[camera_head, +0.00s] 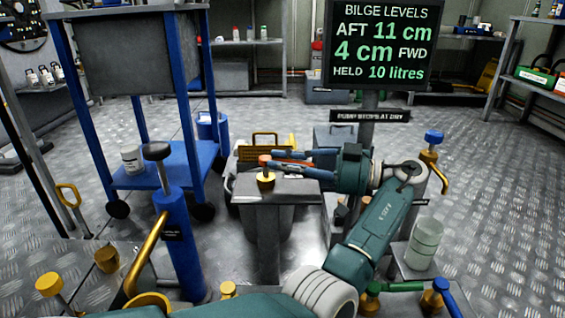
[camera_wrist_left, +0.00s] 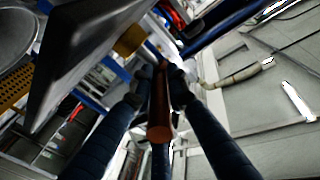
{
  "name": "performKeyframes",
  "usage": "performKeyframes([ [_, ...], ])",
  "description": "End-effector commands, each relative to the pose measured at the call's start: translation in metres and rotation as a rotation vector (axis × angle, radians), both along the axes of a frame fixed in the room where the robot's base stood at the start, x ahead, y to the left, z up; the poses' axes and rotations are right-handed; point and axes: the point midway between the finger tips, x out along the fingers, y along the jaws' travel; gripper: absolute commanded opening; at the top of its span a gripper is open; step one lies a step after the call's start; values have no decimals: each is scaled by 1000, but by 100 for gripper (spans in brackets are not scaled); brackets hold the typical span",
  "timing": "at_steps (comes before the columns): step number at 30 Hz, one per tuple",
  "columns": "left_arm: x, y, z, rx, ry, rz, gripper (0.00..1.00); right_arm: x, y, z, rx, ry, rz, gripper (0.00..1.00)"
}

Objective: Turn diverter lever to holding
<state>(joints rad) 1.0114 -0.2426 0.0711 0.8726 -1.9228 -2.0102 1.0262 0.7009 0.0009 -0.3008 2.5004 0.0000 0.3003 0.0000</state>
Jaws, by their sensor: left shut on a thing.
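The lever, a red-orange bar (camera_head: 265,159), sits on a brass hub (camera_head: 265,178) on top of a grey pedestal (camera_head: 258,188). My left gripper (camera_head: 285,160) reaches in from the right at the height of the bar. Its dark blue fingers lie on either side of the lever and are shut on it. In the left wrist view the round red-brown bar (camera_wrist_left: 160,110) runs between the two fingers (camera_wrist_left: 160,88), its end facing the camera. Any markings for the lever's positions are not legible. My right gripper is out of view.
A sign (camera_head: 378,45) reads AFT 11 cm, 4 cm FWD, HELD 10 litres. A blue hand pump (camera_head: 175,225) stands left of the pedestal, near a blue cart (camera_head: 160,178). A clear cylinder (camera_head: 424,243) and brass pipe (camera_head: 430,165) stand to the right.

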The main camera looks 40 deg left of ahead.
Motion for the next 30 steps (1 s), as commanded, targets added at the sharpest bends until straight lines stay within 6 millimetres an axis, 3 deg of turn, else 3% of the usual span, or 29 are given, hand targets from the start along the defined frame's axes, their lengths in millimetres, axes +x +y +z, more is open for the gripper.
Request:
performKeyframes([
  [1,-1,1,-4,-8,6,3,22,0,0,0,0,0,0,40],
  [3,-1,1,-4,-7,5,3,33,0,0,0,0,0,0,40],
  [14,0,1,4,-2,-1,1,33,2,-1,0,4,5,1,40],
  [17,0,1,16,-1,-2,1,33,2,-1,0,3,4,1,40],
  [22,0,1,54,8,-8,-1,33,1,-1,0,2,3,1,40],
  [23,0,1,61,10,-9,-1,36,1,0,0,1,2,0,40],
  [28,0,1,91,11,-13,0,68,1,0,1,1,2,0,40],
  [29,0,1,94,11,-12,-1,64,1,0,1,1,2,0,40],
  [30,-1,1,98,9,-11,-1,48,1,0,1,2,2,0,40],
])
